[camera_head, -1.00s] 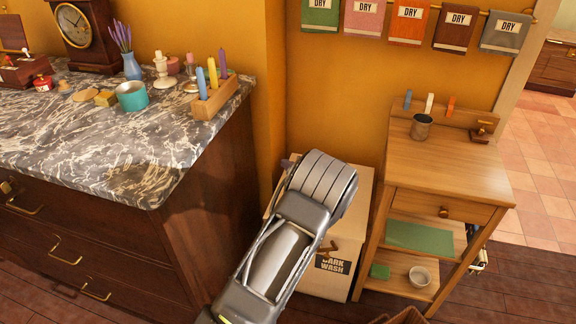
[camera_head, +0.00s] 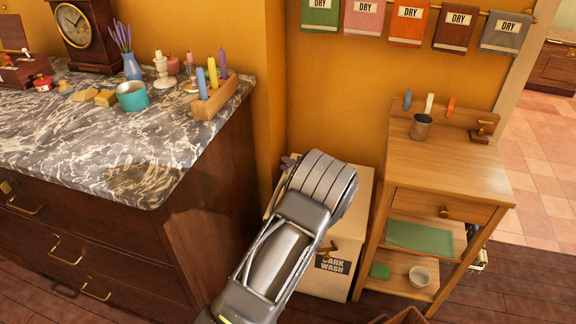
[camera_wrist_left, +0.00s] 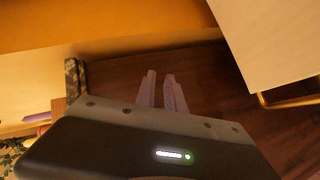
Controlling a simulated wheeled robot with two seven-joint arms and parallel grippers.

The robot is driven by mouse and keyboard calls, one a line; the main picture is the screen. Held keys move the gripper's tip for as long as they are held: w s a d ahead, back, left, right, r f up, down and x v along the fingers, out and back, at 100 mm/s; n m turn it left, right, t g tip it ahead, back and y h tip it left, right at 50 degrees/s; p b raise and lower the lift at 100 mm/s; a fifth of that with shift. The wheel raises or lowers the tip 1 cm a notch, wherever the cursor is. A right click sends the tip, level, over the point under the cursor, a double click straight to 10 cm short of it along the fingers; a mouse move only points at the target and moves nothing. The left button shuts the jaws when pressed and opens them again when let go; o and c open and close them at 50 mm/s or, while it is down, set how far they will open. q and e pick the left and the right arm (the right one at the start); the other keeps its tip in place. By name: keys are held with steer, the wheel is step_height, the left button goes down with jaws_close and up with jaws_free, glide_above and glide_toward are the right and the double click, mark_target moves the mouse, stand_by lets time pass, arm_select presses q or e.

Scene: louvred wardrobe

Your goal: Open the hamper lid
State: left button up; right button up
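The hamper is a cream box (camera_head: 357,232) with a "DARK WASH" label, on the floor between the dark counter and the wooden stand. My left arm covers most of its top, so how its lid sits is hard to tell. A small brown handle (camera_head: 330,250) shows on its front. My left gripper is mostly hidden behind my wrist; a dark tip (camera_head: 287,162) shows near the hamper's back left corner. In the left wrist view its two fingers (camera_wrist_left: 161,82) are slightly apart with nothing between them. A cream panel (camera_wrist_left: 275,45), apparently the hamper, is to their right. My right gripper is out of view.
The marble-topped counter (camera_head: 110,150) stands close on the left, with candles in a wooden holder (camera_head: 214,100) near its edge. A wooden stand (camera_head: 450,165) with a drawer and shelves stands right of the hamper. Labelled towels (camera_head: 410,22) hang above.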

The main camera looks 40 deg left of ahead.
arm_select(q)
steer(key=o, duration=0.4)
steer(key=shift+o, duration=0.2)
steer(key=v, duration=0.8)
